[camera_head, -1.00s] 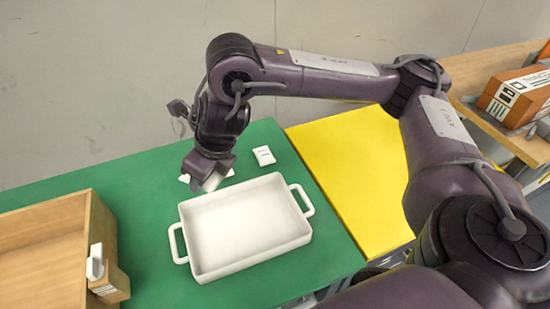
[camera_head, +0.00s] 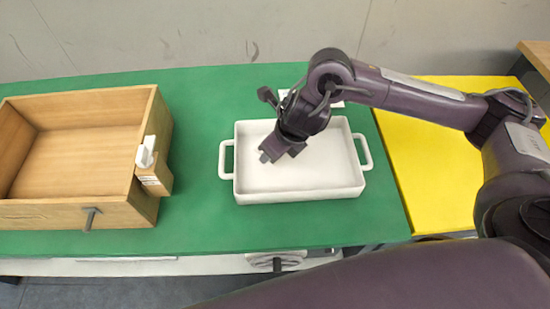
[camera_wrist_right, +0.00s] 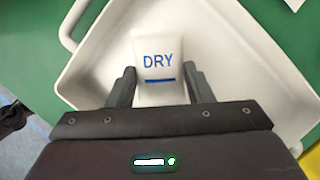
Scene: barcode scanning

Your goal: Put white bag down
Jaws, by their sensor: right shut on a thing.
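The white bag (camera_wrist_right: 158,42), marked DRY in blue, sits between the fingers of my right gripper (camera_wrist_right: 160,76) in the right wrist view. The gripper is shut on it. In the head view my right gripper (camera_head: 281,150) points down over the inside of the white tray (camera_head: 330,195). The bag cannot be made out there against the white tray. Whether the bag touches the tray floor cannot be told. My left gripper is not in view.
A wooden box (camera_head: 70,212) stands left of the tray, with a white device (camera_head: 147,151) on its right side. More white packets (camera_head: 336,104) lie behind the tray, partly covered by my arm. The green table surface (camera_head: 200,225) in front is clear; a yellow surface (camera_head: 410,180) lies right.

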